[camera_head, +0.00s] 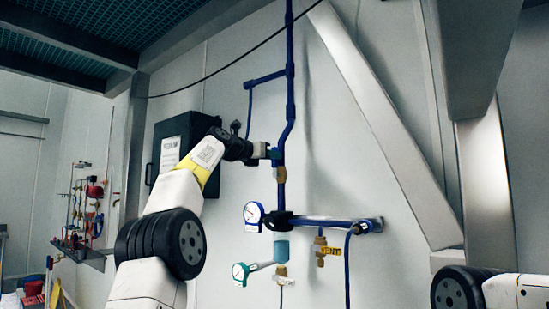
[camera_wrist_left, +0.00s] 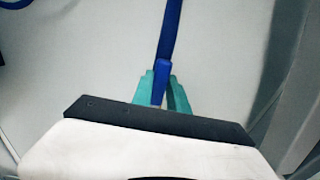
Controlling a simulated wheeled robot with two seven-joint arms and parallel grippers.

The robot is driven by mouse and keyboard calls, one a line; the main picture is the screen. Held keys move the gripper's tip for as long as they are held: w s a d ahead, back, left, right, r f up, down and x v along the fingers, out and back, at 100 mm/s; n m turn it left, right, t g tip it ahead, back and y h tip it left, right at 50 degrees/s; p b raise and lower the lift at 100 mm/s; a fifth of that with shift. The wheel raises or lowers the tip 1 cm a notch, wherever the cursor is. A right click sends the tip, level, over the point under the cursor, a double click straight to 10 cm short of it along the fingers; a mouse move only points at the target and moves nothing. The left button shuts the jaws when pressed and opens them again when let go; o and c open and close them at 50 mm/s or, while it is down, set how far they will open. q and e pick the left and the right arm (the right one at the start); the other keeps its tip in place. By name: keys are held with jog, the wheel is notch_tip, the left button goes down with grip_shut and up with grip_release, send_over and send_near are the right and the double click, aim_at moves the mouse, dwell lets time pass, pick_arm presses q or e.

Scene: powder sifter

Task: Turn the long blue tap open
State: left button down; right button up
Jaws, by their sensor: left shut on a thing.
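In the wrist view, a long blue tap handle (camera_wrist_left: 162,70) stands between the two teal fingers of my left gripper (camera_wrist_left: 164,92). The fingers are closed around it from both sides. In the head view, my left gripper (camera_head: 272,154) reaches the vertical blue pipe (camera_head: 290,95), just above a brass fitting (camera_head: 280,174). The handle is mostly hidden there by the gripper, so I cannot tell its angle from that side. My right gripper is out of view; only part of my right arm shows at the lower right.
Below are a white-faced gauge (camera_head: 253,213), a horizontal blue pipe (camera_head: 325,223), a teal gauge (camera_head: 240,272) and a brass valve (camera_head: 321,246). A black wall box (camera_head: 180,145) is behind my left arm. A diagonal metal beam (camera_head: 385,125) slants at the right.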

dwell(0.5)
pick_arm(q)
jog(key=c, duration=1.3)
grip_release()
jog(key=shift+a, duration=0.15)
jog(key=shift+v, duration=3.8)
jog(key=shift+f, duration=0.1)
